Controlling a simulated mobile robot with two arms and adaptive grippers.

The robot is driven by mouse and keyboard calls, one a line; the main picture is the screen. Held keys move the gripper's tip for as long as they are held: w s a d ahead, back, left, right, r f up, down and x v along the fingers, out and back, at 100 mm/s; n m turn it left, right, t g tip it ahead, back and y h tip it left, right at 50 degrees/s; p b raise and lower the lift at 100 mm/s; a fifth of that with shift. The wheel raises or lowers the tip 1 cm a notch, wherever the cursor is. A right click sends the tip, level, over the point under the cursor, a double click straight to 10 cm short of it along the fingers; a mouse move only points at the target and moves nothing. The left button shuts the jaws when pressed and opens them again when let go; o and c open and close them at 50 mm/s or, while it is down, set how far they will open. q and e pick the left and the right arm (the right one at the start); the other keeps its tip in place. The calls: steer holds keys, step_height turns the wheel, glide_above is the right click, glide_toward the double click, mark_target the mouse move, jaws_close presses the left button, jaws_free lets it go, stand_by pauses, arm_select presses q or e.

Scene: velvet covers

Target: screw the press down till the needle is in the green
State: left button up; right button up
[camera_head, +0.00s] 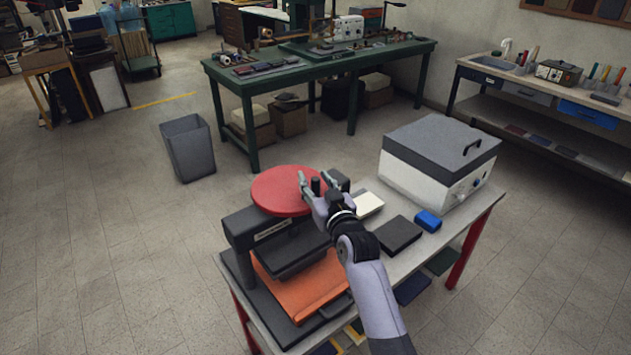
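The press stands at the near left of the table, with a black frame (242,240) and a flat red handwheel (278,186) on top. A short dark knob (315,186) stands up near the wheel's right edge. Under the wheel a dark plate (290,257) hangs over an orange sheet (322,285) on the press bed. My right gripper (315,181) is at the wheel's right edge, its fingers apart on either side of the knob; I see no clear contact. I cannot make out a gauge, needle or green zone. My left gripper is out of view.
A white box with a grey lid (440,150) stands at the table's back right. A grey bin (188,148) stands on the floor behind.

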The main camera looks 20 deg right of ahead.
jaws_close()
stand_by(0.4)
stand_by(0.4)
